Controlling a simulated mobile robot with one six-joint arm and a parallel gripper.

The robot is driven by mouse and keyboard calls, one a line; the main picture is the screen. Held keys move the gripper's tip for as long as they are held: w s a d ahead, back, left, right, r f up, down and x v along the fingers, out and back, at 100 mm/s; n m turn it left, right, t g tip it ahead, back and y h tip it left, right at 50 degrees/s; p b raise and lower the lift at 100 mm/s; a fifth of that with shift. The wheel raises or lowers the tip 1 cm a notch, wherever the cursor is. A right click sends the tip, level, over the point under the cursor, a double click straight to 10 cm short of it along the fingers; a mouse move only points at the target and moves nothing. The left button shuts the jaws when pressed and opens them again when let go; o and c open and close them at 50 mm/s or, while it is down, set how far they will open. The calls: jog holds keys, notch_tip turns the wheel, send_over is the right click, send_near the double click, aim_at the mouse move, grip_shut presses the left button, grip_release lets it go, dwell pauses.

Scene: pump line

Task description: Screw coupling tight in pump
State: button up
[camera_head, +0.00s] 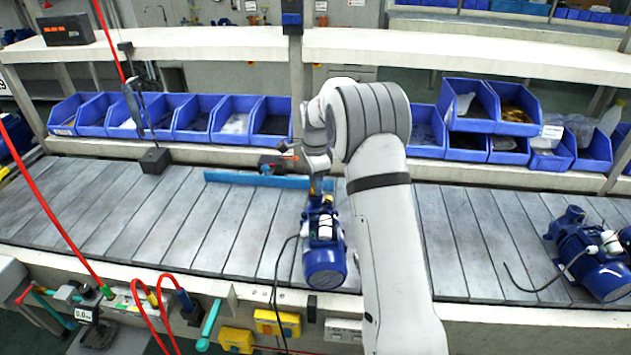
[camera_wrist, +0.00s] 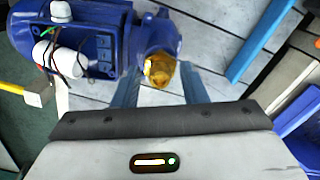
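A blue pump (camera_head: 325,262) lies on the slatted conveyor below my arm. It also fills the upper left of the wrist view (camera_wrist: 95,20). A brass-coloured coupling (camera_wrist: 160,69) sits at the pump's round blue port in the wrist view. Whether it is fully seated cannot be told. My gripper (camera_wrist: 159,73) has its two bluish fingers apart, one on each side of the coupling, with visible gaps.
A second blue pump (camera_head: 590,258) is on the conveyor (camera_head: 450,235) at right. A blue strip (camera_head: 255,179) lies behind the first pump. Blue bins (camera_head: 235,120) line the back under a shelf. A red hose (camera_head: 60,225) hangs at left. A black cable (camera_head: 280,262) trails from the pump.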

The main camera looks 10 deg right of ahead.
jog(key=shift+n, duration=0.3)
jog(key=n, duration=0.3)
jog(key=shift+n, duration=0.3)
jog(key=shift+c, duration=0.2)
jog(key=shift+r, duration=0.1)
grip_shut()
jog(key=shift+m, duration=1.8)
jog(key=shift+m, duration=1.7)
